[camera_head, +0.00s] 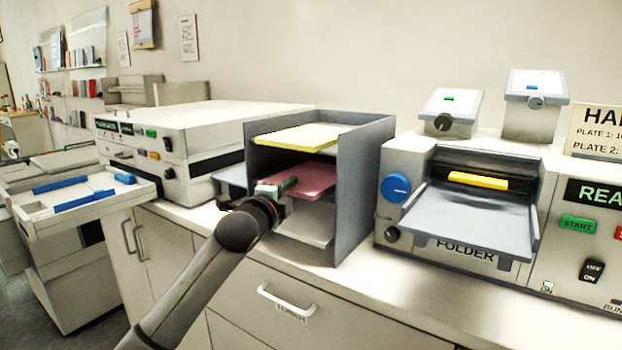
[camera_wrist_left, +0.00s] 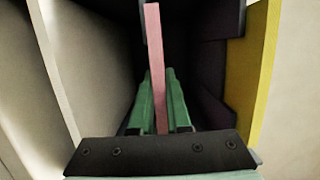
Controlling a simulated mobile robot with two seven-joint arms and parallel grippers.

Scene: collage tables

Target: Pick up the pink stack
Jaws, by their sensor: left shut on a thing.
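The pink stack (camera_head: 308,178) lies in the middle compartment of a grey shelf rack (camera_head: 358,190), below a yellow stack (camera_head: 300,137) and above a white stack (camera_head: 308,226). My left gripper (camera_head: 277,187) is at the rack's open front, with its green fingers shut on the near left edge of the pink stack. In the left wrist view the pink stack (camera_wrist_left: 155,60) shows edge-on between the fingers (camera_wrist_left: 160,105). The far part of the stack inside the rack is dark. My right gripper is not in view.
A folder machine (camera_head: 465,215) with a grey tray stands right of the rack. A white machine (camera_head: 200,130) stands left of it. A drawer with a handle (camera_head: 285,302) is below the counter. The counter strip before the rack is narrow.

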